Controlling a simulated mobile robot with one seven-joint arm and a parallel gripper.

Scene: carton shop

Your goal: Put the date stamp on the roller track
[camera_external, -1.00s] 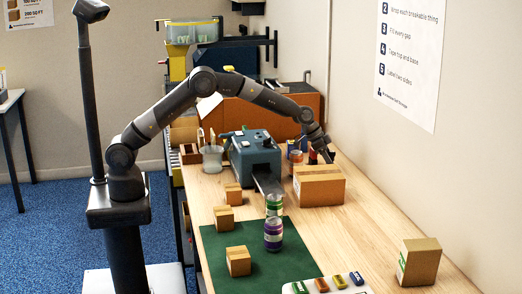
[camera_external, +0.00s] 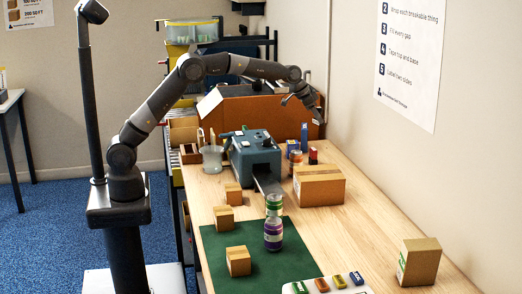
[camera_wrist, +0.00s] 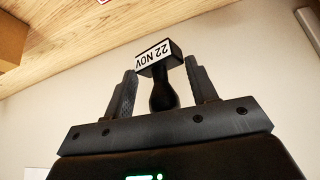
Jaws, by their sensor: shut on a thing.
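The date stamp (camera_wrist: 160,70) is a black stamp with a dark handle and a white label reading "22 NOV". In the wrist view it stands between the two fingers of my gripper (camera_wrist: 158,88), which is shut on its handle. In the external view my gripper (camera_external: 317,115) is in the air above the far right of the bench, near the wall. The stamp is too small to make out there.
A teal machine (camera_external: 254,158) with a grey strip stands mid-bench. A carton (camera_external: 319,186) and small bottles (camera_external: 313,156) lie below my gripper. Cans (camera_external: 273,235) and small boxes (camera_external: 238,261) are on or near the green mat (camera_external: 290,262).

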